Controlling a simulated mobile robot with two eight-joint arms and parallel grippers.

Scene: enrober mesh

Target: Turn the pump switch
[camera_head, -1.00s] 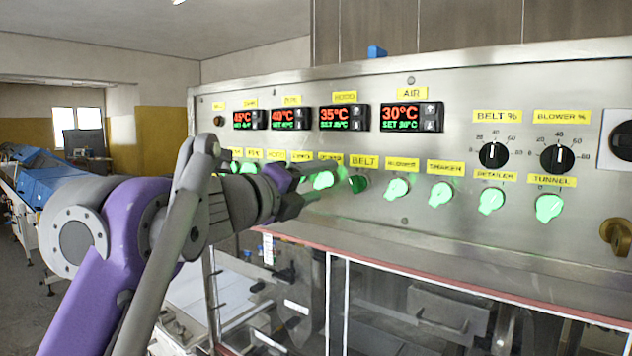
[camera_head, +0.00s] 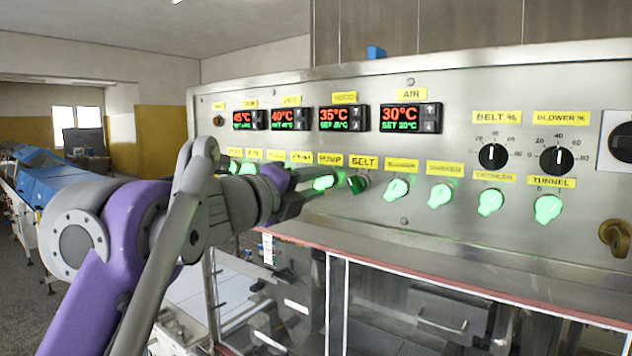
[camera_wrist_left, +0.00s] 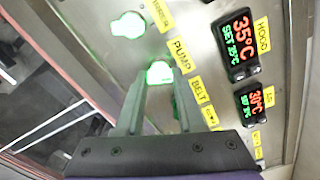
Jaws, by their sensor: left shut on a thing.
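The pump switch (camera_head: 323,182) is a glowing green knob under the yellow PUMP label (camera_head: 330,159) on the steel panel. My left gripper (camera_head: 312,185) is at this knob, one finger above and one below it in the head view, and is shut on it. In the left wrist view the lit pump switch (camera_wrist_left: 160,73) shows between the tips of the left gripper (camera_wrist_left: 160,82), beside the PUMP label (camera_wrist_left: 182,55). The knob's exact angle is partly hidden by the fingers. My right gripper is not in view.
The dark, unlit belt switch (camera_head: 357,184) is close to the right of the fingers. Several lit green knobs continue along the row, such as the blower switch (camera_head: 396,189). Temperature displays (camera_head: 343,118) sit above. A clear-windowed enclosure (camera_head: 420,300) lies below the panel.

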